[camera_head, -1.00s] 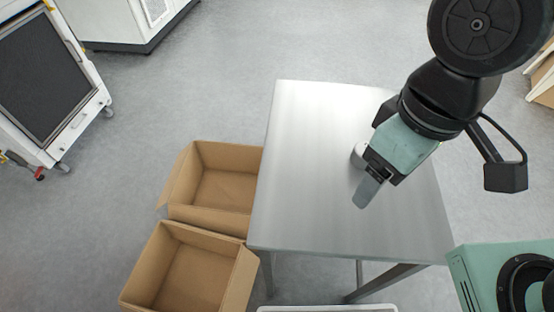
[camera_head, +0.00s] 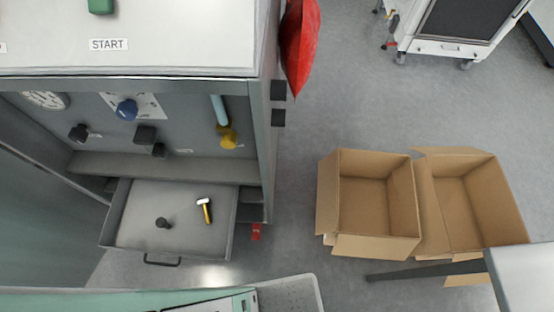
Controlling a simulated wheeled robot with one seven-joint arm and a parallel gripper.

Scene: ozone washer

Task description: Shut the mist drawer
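The drawer (camera_head: 138,222) is a grey metal tray pulled out from the lower front of the grey machine (camera_head: 265,165). Its dark bar handle (camera_head: 162,262) is on the near front edge. Inside lie a small tool with a yellow and black handle (camera_head: 205,211) and a small black knob-like piece (camera_head: 163,222). I cannot tell from a label which drawer it is. My gripper is not in view now.
Open cardboard boxes (camera_head: 375,245) and a metal table (camera_head: 525,275) stand right. Floor between is clear.

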